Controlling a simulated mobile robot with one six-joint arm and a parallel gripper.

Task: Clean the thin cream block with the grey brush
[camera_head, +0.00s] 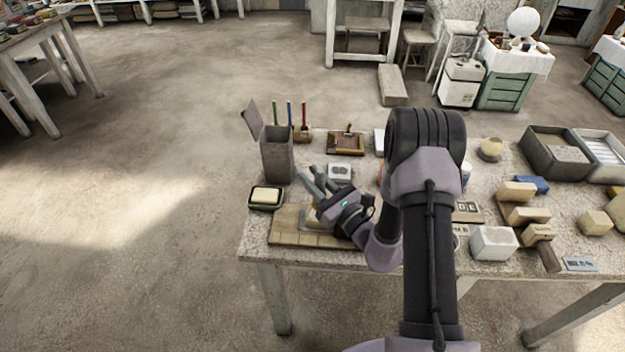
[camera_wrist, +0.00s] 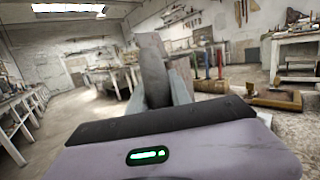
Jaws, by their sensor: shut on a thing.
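My gripper (camera_head: 318,182) is over the left part of the worktable, above a wooden board (camera_head: 286,238). In the wrist view my gripper (camera_wrist: 163,78) is shut on a dark grey, round-ended piece (camera_wrist: 152,68), which looks like the grey brush. Its bristles cannot be made out. A cream block (camera_head: 266,194) lies in a dark green dish left of my gripper. Several other cream blocks, one of them thin-looking (camera_head: 517,191), lie at the right of the table. I cannot tell for sure which is the thin cream block.
A wooden tray (camera_head: 346,143) and a small white block (camera_head: 340,172) are behind my gripper. My arm hides the table's middle.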

